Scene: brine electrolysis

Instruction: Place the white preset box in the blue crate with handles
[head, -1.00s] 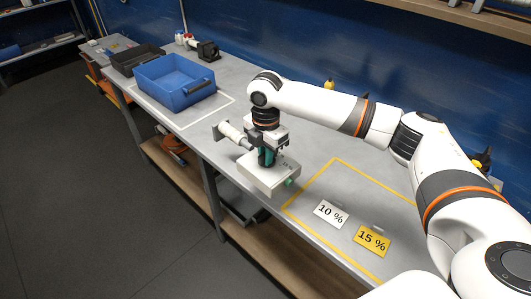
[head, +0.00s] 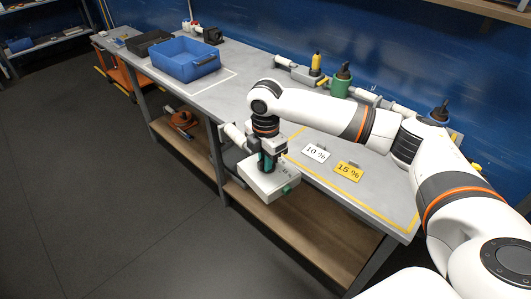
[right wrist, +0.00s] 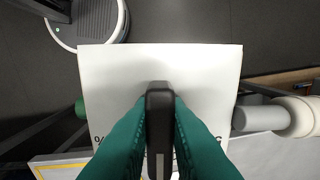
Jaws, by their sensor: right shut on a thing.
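The white preset box (head: 268,181) hangs from my right gripper (head: 267,166) in the head view, in front of the bench's front edge. In the right wrist view, the teal fingers of my right gripper (right wrist: 160,125) are shut on the dark handle on top of the white box (right wrist: 110,75). A green knob sticks out of one side of the box and a pale cylinder shows at its other side. The blue crate with handles (head: 186,68) stands on the bench farther back and left, apart from the box; its visible inside looks empty. My left gripper is not in view.
The grey bench (head: 222,100) has clear room between the crate and my right arm. A white 10 % card (head: 316,153) and a yellow 15 % card (head: 349,171) lie on it. A black crate (head: 149,43) stands behind the blue one. Bottles and fittings line the back wall.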

